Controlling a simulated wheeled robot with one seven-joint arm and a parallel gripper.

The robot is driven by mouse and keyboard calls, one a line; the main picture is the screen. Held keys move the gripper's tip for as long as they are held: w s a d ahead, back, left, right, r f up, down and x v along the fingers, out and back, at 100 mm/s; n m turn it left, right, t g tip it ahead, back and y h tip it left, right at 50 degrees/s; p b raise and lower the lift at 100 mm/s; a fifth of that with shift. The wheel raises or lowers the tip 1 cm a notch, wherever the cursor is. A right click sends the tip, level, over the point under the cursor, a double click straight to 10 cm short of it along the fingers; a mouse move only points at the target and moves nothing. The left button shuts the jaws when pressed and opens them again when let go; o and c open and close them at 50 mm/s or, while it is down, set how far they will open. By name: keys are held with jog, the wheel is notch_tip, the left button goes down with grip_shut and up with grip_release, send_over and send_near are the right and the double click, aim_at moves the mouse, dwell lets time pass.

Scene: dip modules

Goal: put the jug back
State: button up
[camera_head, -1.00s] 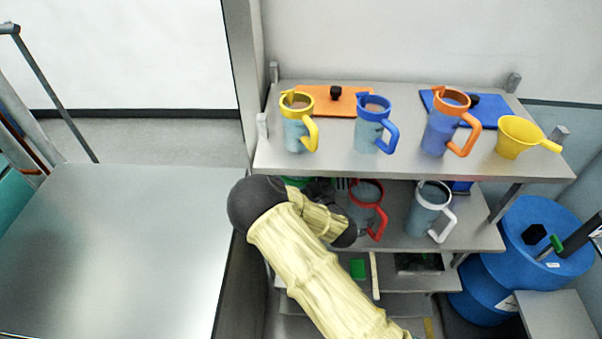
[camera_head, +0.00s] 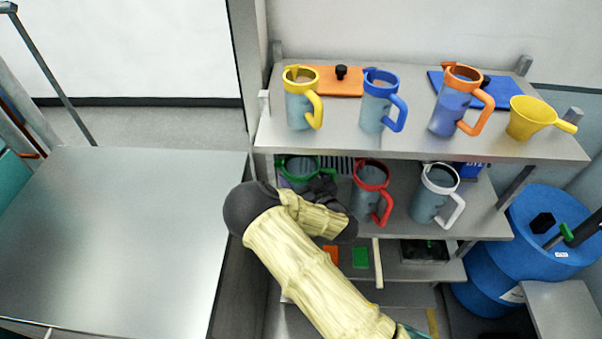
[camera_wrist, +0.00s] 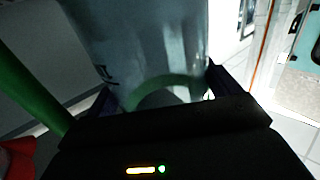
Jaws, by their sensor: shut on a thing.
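A green-rimmed jug (camera_head: 298,168) is at the left end of the middle shelf (camera_head: 405,232), left of the red-rimmed jug (camera_head: 369,190). My gripper (camera_head: 322,187) is at this jug, partly hidden by my arm in the head view. In the wrist view my gripper (camera_wrist: 160,88) is shut on the grey-blue jug body (camera_wrist: 140,45), with a finger on each side. A green band crosses low on the body and a green bar shows at the left. Whether the jug's base touches the shelf is hidden.
A white-rimmed jug (camera_head: 435,193) stands right of the red one. The top shelf (camera_head: 340,143) holds yellow (camera_head: 299,105), blue (camera_head: 376,105) and orange (camera_head: 452,105) jugs and a yellow funnel (camera_head: 530,118). A blue drum (camera_head: 545,235) stands right; a bare metal table (camera_head: 120,235) is left.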

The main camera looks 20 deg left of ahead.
jog(key=shift+f, duration=0.45)
jog(key=shift+f+b, duration=0.55)
jog(key=o, duration=1.3)
